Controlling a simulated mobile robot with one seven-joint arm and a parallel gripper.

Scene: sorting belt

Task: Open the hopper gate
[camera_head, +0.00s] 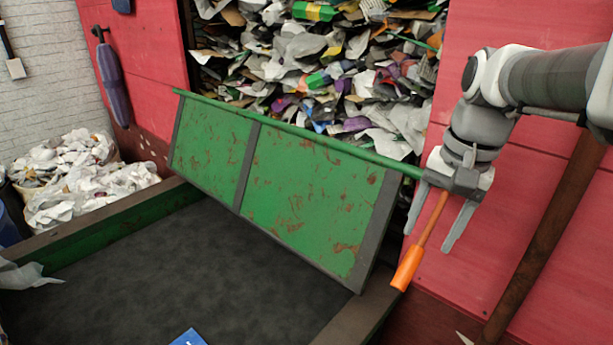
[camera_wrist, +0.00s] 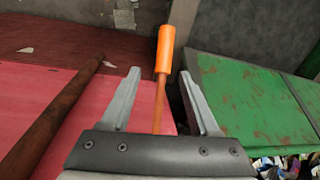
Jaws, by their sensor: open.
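The hopper gate (camera_head: 300,195) is a green, rust-spotted panel with dark grey edges. It slants below a green rod (camera_head: 300,132) across the opening in the red wall. An orange lever with a thicker orange handle (camera_head: 407,270) hangs down and slightly left near the rod's right end. My gripper (camera_head: 428,240) is open at that end, fingers pointing down. In the wrist view the lever's shaft (camera_wrist: 158,105) runs between the two spread fingers, with gaps on both sides, and the handle reaches past the fingertips. The gate (camera_wrist: 250,100) also shows at the right there.
Mixed waste (camera_head: 320,60) is heaped behind the gate. A dark belt (camera_head: 200,270) with green side walls lies below it. A brown slanted post (camera_head: 540,240) stands right of my gripper against the red wall. Filled white bags (camera_head: 85,175) stand at the left.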

